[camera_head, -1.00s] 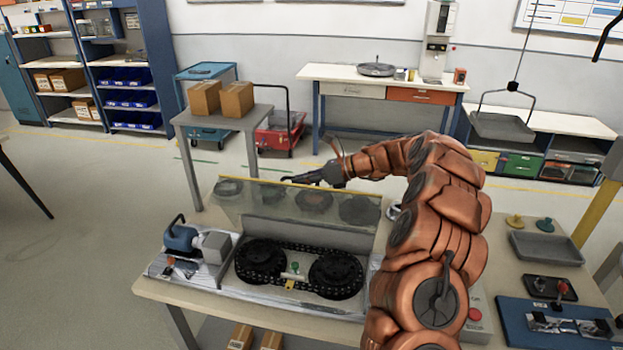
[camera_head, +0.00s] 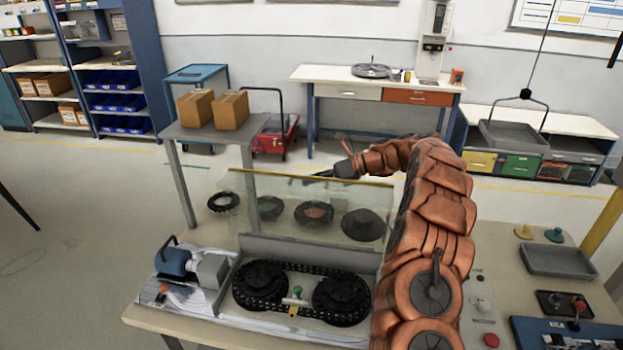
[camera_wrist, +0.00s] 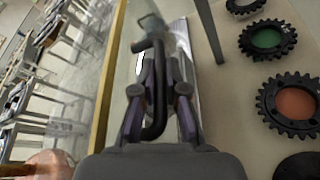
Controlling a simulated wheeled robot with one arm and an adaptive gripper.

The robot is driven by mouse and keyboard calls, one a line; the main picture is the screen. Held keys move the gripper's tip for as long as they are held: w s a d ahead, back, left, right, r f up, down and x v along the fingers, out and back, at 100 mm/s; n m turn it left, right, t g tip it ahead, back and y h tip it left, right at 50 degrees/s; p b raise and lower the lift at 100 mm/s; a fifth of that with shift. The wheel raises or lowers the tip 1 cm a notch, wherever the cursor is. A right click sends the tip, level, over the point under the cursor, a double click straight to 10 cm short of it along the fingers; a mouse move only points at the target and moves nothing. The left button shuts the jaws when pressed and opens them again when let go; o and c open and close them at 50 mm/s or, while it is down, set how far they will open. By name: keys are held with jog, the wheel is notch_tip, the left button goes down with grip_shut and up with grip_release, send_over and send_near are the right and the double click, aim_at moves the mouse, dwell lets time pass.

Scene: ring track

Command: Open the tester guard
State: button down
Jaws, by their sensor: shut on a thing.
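The tester guard (camera_head: 285,190) is a clear pane with a yellowish top edge. In the head view it stands raised, close to upright, behind the tester's chain and two black sprockets (camera_head: 262,287). My gripper (camera_head: 320,177) is at the guard's top edge, reached from the right by my copper-coloured arm. In the wrist view my gripper (camera_wrist: 157,98) is shut on a dark bar-like handle (camera_wrist: 155,125), beside the guard's yellow edge strip (camera_wrist: 108,85). The exact contact is small and partly hidden in the head view.
A blue motor (camera_head: 175,262) sits left of the chain. Several gears, one with an orange centre (camera_head: 314,214), lie behind the guard and show through it. A grey table with two boxes (camera_head: 230,109) stands behind left. A red button (camera_head: 491,340) is right of my arm.

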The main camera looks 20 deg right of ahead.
jog(key=shift+f, duration=0.1)
jog(key=c, duration=1.5)
grip_release()
jog(key=shift+d, duration=0.1)
jog(key=v, duration=1.2)
jog(key=shift+w, duration=0.1)
